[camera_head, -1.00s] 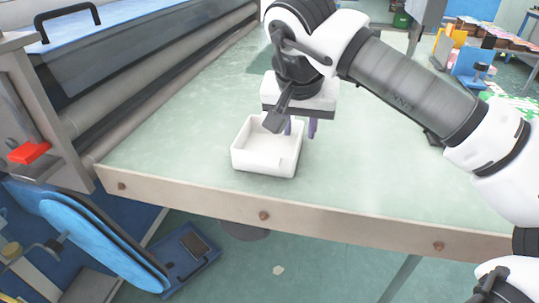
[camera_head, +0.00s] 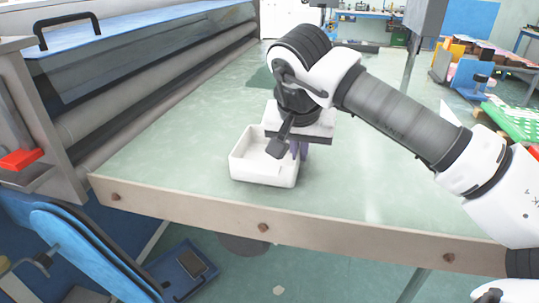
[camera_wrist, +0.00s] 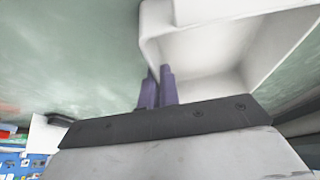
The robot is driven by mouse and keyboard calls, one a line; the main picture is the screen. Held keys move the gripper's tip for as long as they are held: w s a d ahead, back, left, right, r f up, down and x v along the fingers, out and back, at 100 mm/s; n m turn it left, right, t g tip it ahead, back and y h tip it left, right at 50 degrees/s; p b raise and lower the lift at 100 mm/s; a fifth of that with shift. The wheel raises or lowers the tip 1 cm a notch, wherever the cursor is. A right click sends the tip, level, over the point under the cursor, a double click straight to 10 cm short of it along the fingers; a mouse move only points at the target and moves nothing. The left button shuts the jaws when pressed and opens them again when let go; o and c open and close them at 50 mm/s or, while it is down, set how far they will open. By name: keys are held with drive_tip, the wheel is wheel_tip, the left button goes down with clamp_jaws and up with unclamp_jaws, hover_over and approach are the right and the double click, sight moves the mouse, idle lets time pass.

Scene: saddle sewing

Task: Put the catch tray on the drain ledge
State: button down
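The catch tray is a white, open, shallow box (camera_head: 263,179) near the front edge of the green-topped table in the head view. It also fills the upper right of the wrist view (camera_wrist: 205,14). My gripper (camera_head: 299,149) is at the tray's right side, pointing down. Its purple fingers (camera_wrist: 157,88) are close together at the tray's side wall, and the gripper looks shut on that wall. The tray looks upright and empty. I cannot make out whether it touches the table. I cannot pick out the drain ledge for certain.
The table (camera_head: 390,195) is mostly clear around the tray, with a dark green mat (camera_head: 262,78) farther back. A long machine with rollers (camera_head: 150,75) borders its left side. A red-topped lever (camera_head: 20,159) and a blue padded part (camera_head: 85,250) stand at the left.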

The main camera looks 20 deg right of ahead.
drive_tip(key=shift+r, duration=0.15)
wheel_tip(320, 180, up, 20)
drive_tip(key=p, duration=1.5)
drive_tip(key=shift+s+f, duration=0.1)
drive_tip(key=shift+f, duration=0.1)
